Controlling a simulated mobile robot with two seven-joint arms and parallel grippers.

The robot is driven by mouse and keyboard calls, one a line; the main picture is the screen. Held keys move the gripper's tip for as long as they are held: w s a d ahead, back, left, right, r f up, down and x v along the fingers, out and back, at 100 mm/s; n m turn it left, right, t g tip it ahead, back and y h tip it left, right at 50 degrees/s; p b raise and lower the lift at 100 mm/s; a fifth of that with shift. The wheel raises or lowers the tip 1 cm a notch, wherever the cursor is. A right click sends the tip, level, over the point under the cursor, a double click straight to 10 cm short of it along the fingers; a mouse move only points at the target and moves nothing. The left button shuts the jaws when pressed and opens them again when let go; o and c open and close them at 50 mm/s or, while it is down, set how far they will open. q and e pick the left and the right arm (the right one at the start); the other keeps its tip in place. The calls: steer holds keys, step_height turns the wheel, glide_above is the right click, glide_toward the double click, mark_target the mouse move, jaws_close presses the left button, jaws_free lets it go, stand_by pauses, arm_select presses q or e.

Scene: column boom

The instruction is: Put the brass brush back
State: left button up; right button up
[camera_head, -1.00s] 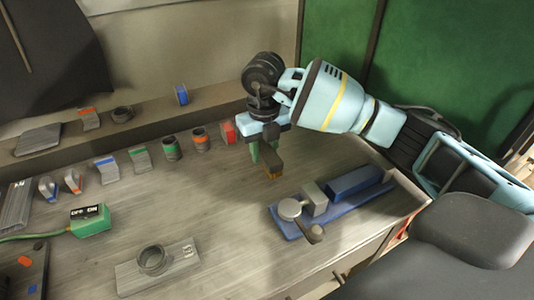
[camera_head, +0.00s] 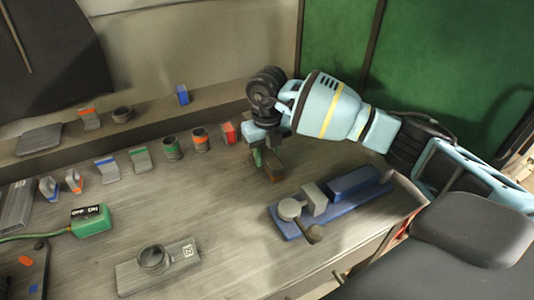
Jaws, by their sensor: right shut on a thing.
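My right gripper (camera_head: 264,153) reaches in from the right over the back of the bench. It is shut on a small dark brown block, which looks like the brass brush (camera_head: 273,170). The brush points downward at the fingertips, behind the blue fixture. The arm partly hides the grip, and I cannot tell whether the brush touches the bench top. A grey plate with an upright ring and a small label (camera_head: 186,251) lies at the front of the bench. My left gripper is not in view.
A blue fixture with a round knob (camera_head: 357,182) stands right of the brush. A red block (camera_head: 228,132), an orange-banded cup (camera_head: 200,136) and a green-banded cup (camera_head: 173,148) line the back. A green switch box (camera_head: 92,224) is at left. The middle bench is clear.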

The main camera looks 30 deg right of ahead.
mark_target(267, 153)
steer(key=shift+f, duration=0.1)
steer(key=o, duration=1.1)
steer(key=shift+f, duration=0.1)
steer(key=shift+c, duration=0.2)
step_height(267, 153, up, 12)
steer(key=shift+r, duration=0.2)
